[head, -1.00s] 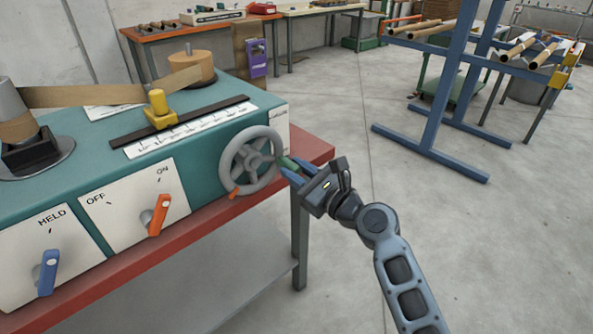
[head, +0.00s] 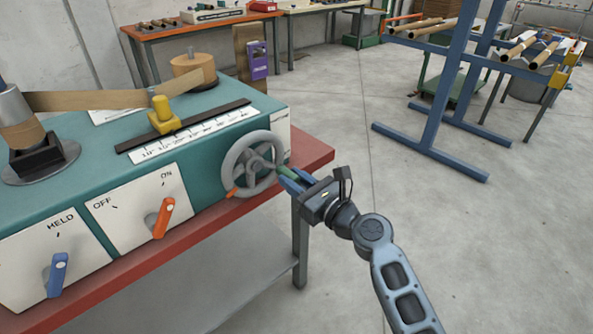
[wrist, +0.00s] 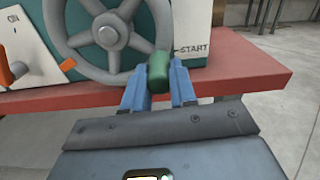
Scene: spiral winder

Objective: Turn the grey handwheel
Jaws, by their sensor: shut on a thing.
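The grey handwheel (head: 237,167) is on the front of the teal machine, near its right end. It also shows in the wrist view (wrist: 64,46). An orange mark (head: 233,191) sits at its lower left rim. A green handle (wrist: 158,72) stands out from the wheel's lower right side. My gripper (head: 286,177) is at this side of the wheel, its blue fingers shut on the green handle. In the wrist view my fingers (wrist: 158,92) lie on both sides of the handle. A "START" label (wrist: 194,49) is on the panel right of the wheel.
An orange lever (head: 163,218) and a blue lever (head: 57,274) are on the panels to the left. A yellow pointer (head: 162,113) stands over a scale on top. The red bench edge (head: 312,156) runs under the machine. Open floor lies to the right.

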